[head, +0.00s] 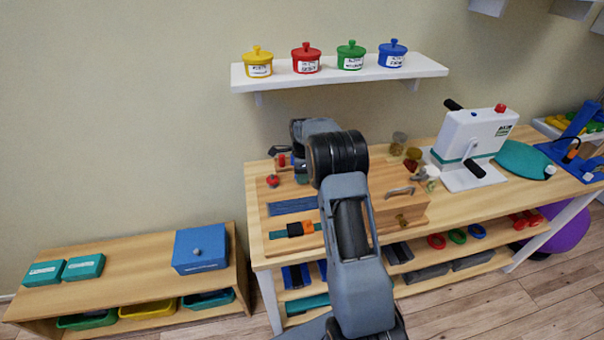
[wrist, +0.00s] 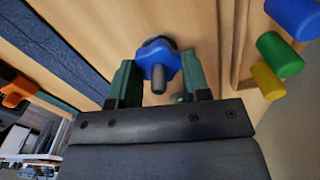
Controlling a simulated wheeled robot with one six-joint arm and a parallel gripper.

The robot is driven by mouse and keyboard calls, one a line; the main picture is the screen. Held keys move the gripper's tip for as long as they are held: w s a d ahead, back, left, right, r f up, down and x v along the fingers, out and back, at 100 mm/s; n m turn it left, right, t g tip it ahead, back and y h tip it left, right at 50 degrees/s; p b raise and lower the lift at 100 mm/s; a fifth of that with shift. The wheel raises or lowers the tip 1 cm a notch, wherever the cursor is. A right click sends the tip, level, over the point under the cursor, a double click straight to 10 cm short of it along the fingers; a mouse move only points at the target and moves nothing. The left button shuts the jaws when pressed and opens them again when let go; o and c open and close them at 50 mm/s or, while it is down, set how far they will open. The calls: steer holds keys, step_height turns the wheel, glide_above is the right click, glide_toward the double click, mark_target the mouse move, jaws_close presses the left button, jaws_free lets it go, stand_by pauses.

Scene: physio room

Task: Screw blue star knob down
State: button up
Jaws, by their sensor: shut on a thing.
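The blue star knob (wrist: 158,62) shows in the wrist view against the light wooden board, with a grey bolt standing out of its middle. My gripper (wrist: 159,80) has its two green fingers on either side of the knob and is shut on it. The finger tips reach the knob's lobes left and right. How far the knob sits from the board surface cannot be told. In the head view my arm stands in front of the board (head: 262,209), and I cannot make out the blue knob there.
Blue, green and yellow pegs (wrist: 281,54) stand right of the knob in the wrist view. A dark blue strip (wrist: 62,50) and an orange clip (wrist: 17,92) lie left. A red knob (head: 272,181) stands on the board. A wooden box (head: 400,208) is right of my arm.

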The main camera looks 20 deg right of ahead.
steer(key=m, duration=0.5)
steer(key=shift+w+a+r+m, duration=0.1)
steer(key=shift+r+m, duration=0.2)
steer(key=shift+r, duration=0.05)
steer(key=m, duration=0.5)
steer(key=shift+a, duration=0.1)
steer(key=shift+m, duration=0.5)
steer(key=o, duration=0.5)
steer(key=shift+c, duration=0.2)
steer(key=o, duration=0.5)
steer(key=shift+s+f, duration=0.2)
steer(key=shift+c, duration=0.2)
steer(key=shift+r, duration=3.8)
